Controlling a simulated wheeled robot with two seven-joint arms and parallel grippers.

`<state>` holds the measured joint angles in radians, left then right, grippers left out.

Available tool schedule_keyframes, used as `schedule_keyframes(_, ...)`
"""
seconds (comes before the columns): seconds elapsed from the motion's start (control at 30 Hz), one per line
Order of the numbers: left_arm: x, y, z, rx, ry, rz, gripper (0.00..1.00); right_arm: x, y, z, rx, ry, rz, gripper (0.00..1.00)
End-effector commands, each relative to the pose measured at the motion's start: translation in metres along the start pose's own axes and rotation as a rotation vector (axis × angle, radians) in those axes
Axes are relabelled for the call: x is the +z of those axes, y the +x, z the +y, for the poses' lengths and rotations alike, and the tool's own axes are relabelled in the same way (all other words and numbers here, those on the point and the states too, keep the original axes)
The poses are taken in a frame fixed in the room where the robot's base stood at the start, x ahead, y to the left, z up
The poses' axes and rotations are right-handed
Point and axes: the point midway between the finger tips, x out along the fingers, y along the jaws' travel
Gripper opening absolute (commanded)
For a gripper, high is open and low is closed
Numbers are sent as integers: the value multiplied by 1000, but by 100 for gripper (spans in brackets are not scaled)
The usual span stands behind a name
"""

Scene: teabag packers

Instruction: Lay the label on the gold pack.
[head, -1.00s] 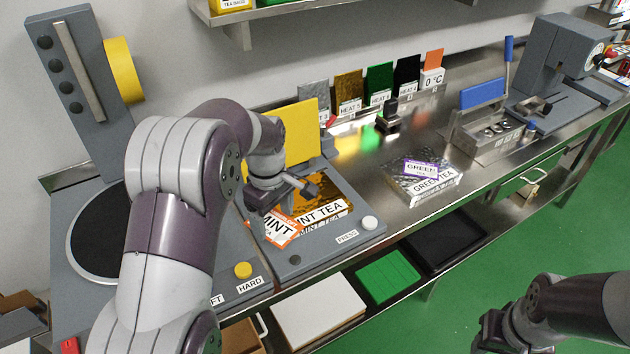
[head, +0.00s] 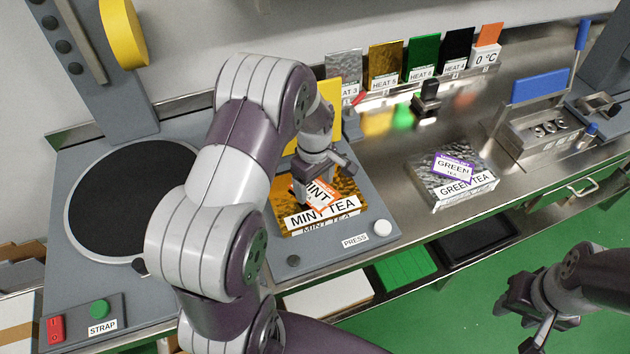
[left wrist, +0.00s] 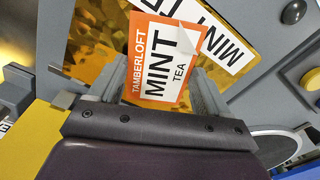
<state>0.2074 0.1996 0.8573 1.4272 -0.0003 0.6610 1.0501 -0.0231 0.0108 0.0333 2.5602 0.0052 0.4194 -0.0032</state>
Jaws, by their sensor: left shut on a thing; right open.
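The gold pack (head: 352,196), with a white MINT TEA strip along its front, lies on the grey press plate (head: 377,205). My left gripper (head: 312,185) is over the pack, shut on the orange-and-white MINT label (head: 320,194). In the left wrist view the label (left wrist: 165,60) reads TAMBERLOFT MINT TEA and sits between the fingers, in front of the gold surface (left wrist: 100,40). One corner of it looks curled. I cannot tell whether the label touches the pack. My right gripper (head: 535,325) is open and empty, over the green floor at the lower right.
A silver pack (head: 450,185) with a purple GREEN label lies on the steel bench to the right. Heat sample cards (head: 385,65) stand along the wall. A round dark turntable (head: 130,205) is at left. Bare bench lies between press and silver pack.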

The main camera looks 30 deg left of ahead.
Motion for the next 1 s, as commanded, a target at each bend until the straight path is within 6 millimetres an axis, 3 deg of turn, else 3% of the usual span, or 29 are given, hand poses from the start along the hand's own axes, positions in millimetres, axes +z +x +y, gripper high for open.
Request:
schedule_keyframes(0.37, 0, 10, 0, 1, 0, 1, 50, 0, 2, 0, 0, 0, 0, 43)
schedule_keyframes(0.4, 0, 10, 0, 1, 0, 1, 81, 0, 2, 0, 0, 0, 0, 43)
schedule_keyframes(0.47, 0, 10, 0, 1, 0, 1, 100, 0, 1, 0, 0, 0, 0, 43)
schedule_keyframes(0.87, 0, 10, 0, -1, 0, -1, 100, 0, 1, 0, 0, 0, 0, 43)
schedule_keyframes(1.0, 0, 0, 0, 2, 0, 1, 100, 0, 0, 0, 0, 0, 0, 43)
